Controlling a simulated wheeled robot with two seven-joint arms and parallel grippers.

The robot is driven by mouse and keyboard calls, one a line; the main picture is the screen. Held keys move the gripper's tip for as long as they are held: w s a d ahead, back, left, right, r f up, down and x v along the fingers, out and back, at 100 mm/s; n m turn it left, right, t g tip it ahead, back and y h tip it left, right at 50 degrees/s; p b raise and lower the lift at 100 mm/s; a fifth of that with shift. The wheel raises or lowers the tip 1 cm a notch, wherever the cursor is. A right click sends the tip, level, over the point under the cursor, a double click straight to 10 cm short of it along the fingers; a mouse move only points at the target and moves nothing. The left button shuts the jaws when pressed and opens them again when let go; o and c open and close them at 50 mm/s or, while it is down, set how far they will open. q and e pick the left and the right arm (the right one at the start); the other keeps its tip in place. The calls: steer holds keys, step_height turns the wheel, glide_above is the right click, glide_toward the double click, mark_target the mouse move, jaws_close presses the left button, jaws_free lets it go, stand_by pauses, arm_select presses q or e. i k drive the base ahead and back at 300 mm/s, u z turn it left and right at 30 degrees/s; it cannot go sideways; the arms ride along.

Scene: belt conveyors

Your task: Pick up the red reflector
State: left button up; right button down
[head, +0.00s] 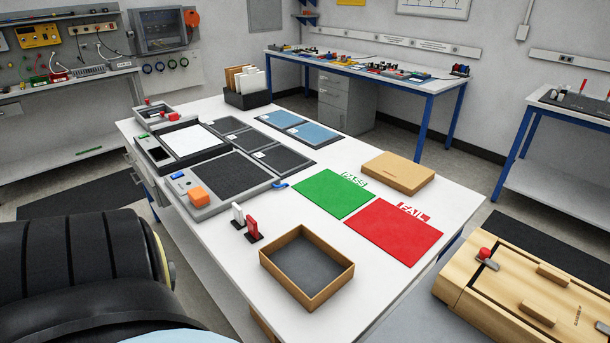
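A small red upright piece (252,228), which looks like the red reflector, stands on a dark base on the white table (215,262). It is close to the table's near left edge. A similar white piece (237,212) stands just behind it to the left. The open brown box (345,283) is just to the right of the red piece. Neither of my grippers shows in the head view. A large black part, likely of my arm, fills the lower left corner.
A grey tray with a black mat (240,173) and an orange block (199,196) lie behind the red piece. A green PASS mat (333,193), a red FAIL mat (394,231) and a closed cardboard box (398,169) lie to the right. A wooden case (530,290) is at lower right.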

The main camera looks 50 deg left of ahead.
mark_target(253, 235)
steer(key=u, duration=0.5)
steer(key=k, duration=1.2)
steer(key=u, duration=1)
steer(key=i, duration=0.8)
steer(key=u, duration=0.15)
steer(key=k, duration=1.15)
steer(key=u, duration=1)
steer(key=i, duration=1.65)
steer(key=z, duration=0.5)
